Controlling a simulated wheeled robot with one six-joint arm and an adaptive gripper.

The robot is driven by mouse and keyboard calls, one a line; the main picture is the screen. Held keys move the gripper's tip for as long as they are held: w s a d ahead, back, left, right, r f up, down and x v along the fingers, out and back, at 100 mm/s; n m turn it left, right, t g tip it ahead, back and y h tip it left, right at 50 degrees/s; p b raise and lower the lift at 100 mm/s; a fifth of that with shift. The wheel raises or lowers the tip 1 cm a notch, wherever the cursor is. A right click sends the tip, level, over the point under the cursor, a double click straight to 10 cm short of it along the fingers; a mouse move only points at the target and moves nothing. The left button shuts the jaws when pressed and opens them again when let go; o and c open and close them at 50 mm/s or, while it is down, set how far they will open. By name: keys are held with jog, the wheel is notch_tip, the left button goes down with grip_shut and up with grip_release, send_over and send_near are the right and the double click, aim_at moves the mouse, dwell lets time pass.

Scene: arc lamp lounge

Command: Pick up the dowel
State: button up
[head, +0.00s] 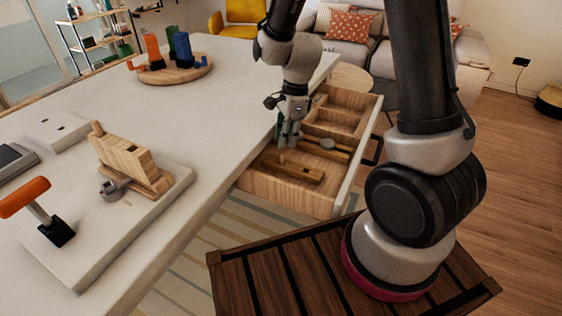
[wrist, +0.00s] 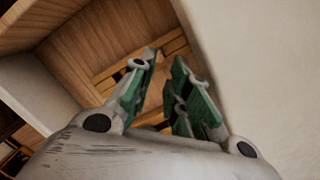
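My gripper (head: 289,140) hangs over the open drawer (head: 310,194), pointing down at its near compartments. In the wrist view its green-padded fingers (wrist: 163,95) stand apart, with nothing visible between them. A small upright peg (head: 282,158) shows on a wooden piece (head: 297,172) in the drawer, just below and left of the fingertips; I cannot tell if it is the dowel. Another round wooden stick end (head: 97,128) shows at the top of the wooden block (head: 128,160) on the table. Wooden bars (wrist: 120,70) lie below the fingers in the wrist view.
The drawer sits beside the edge of the white table (head: 215,140), which stands close to my gripper. A pale slab (head: 150,215) carries the wooden block, a grey ring-like part and an orange-handled tool (head: 45,215). A round board (head: 190,72) with coloured holders stands farther back.

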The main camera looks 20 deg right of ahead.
aim_at(282, 154)
jog(key=f, duration=0.3)
jog(key=a+f, duration=0.1)
jog(key=f, duration=0.2)
jog(key=shift+s+a+f, duration=0.1)
jog(key=shift+a+f, duration=0.05)
jog(key=shift+f, duration=0.05)
jog(key=c, duration=0.4)
